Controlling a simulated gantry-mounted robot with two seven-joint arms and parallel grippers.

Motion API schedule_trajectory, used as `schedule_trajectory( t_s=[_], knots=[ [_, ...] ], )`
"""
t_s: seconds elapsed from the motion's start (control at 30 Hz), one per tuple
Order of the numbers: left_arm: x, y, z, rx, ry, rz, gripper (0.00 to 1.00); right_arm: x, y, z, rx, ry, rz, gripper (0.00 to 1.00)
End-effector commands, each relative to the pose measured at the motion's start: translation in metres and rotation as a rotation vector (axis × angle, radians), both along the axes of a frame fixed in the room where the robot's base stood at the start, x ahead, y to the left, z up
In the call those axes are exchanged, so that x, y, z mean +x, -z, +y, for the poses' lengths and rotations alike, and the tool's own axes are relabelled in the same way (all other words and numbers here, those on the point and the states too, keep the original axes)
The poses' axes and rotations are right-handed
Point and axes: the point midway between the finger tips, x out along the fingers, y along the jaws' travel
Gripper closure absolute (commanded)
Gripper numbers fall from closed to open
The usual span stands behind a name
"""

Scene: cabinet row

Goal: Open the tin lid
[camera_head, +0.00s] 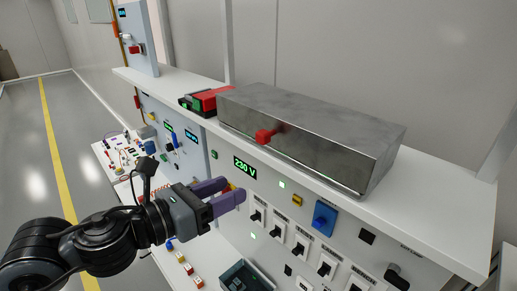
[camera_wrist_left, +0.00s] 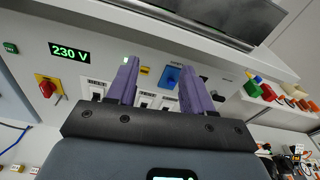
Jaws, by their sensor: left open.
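The tin (camera_head: 318,118) is a long grey metal box on top of the white shelf, and its lid looks shut. A small red handle (camera_head: 265,136) sticks out from its front face. In the left wrist view the tin (camera_wrist_left: 228,15) shows only in part at the top edge, dark, and its red handle is not seen there. My left gripper (camera_head: 234,193) has purple fingers and is open and empty. It is in front of the switch panel, below and left of the red handle, apart from the tin. The fingers (camera_wrist_left: 160,68) also show spread in the left wrist view. My right gripper is in neither view.
The white shelf (camera_head: 440,213) overhangs the panel, with a lip between my left gripper and the tin. A red and black device (camera_head: 205,101) stands left of the tin. The panel carries a 230 V display (camera_head: 245,167), a blue switch (camera_head: 324,218) and several breakers. Floor at left is clear.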

Motion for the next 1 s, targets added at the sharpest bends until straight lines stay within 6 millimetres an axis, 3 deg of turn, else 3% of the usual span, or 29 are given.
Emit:
schedule_trajectory(
  t_s=[0.13,0.3,0.47,1.0],
  knots=[
    [-0.002,-0.047,0.012,0.015,-0.026,-0.116,0.49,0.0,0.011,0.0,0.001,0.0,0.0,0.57],
    [-0.006,-0.075,0.013,0.014,-0.03,-0.174,0.49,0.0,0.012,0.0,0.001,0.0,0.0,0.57],
    [0.001,-0.081,0.004,0.012,-0.029,-0.182,0.49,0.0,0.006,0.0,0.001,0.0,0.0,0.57],
    [0.056,-0.081,-0.054,0.012,-0.029,-0.181,0.49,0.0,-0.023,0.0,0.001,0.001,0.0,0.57]
  ],
)
